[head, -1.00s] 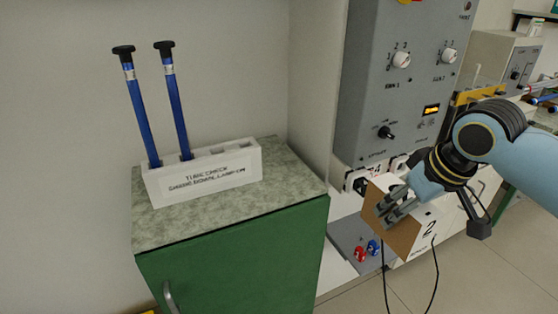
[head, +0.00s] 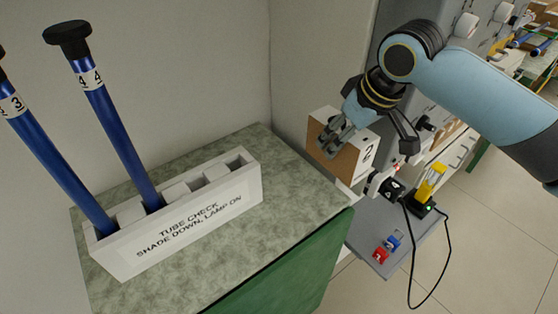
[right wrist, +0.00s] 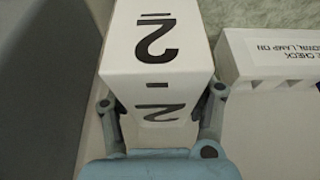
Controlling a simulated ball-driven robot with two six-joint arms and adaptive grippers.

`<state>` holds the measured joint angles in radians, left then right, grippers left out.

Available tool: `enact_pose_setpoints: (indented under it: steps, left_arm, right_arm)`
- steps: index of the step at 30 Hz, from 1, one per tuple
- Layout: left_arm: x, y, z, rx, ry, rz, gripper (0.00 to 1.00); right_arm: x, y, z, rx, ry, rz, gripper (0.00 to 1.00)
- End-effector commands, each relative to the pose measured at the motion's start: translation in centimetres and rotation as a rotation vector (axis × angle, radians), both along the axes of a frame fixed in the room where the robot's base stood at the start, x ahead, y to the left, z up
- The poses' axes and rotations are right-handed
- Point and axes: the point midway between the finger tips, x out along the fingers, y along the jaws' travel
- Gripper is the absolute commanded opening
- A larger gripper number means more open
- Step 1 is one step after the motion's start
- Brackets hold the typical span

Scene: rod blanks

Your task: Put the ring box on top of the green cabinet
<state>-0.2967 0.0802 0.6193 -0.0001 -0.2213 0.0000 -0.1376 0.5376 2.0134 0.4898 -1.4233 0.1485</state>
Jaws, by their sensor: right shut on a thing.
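The ring box (head: 364,152) is white with a brown face and a black "2"; it also shows in the right wrist view (right wrist: 158,45). My right gripper (head: 331,143) is shut on it and holds it in the air by the right edge of the green cabinet (head: 287,272). In the right wrist view the fingers grip its two sides. The cabinet's speckled grey-green top (head: 296,207) shows bare to the right of the rack. I cannot tell whether part of the box is over it. My left gripper is out of view.
A white rack (head: 190,232) with two blue tubes (head: 120,137) stands on the cabinet's left part. A wall panel rises behind the box. Right of the cabinet, lower down, a grey tray (head: 376,262) bears small red and blue pieces. A black cable hangs nearby.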

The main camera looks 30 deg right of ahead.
Motion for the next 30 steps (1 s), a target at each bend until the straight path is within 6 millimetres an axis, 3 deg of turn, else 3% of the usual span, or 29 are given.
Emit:
enact_pose_setpoints:
  steps: [6,13,19,24,30]
  left_arm:
    - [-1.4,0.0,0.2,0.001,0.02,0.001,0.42]
    - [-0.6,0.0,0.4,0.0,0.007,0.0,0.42]
    - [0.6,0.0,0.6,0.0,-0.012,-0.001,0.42]
    - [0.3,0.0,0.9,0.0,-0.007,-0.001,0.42]
    - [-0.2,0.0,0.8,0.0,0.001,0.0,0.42]
  right_arm:
    - [4.5,2.7,-2.9,0.012,0.0,-0.002,0.13]
    - [8.6,4.7,-5.7,0.005,0.001,0.0,0.13]
    - [9.6,5.3,-7.0,0.002,0.002,0.002,0.13]
    - [9.5,5.3,-9.6,0.003,0.004,0.002,0.13]
    - [9.6,5.2,-10.5,0.002,-0.001,0.002,0.13]
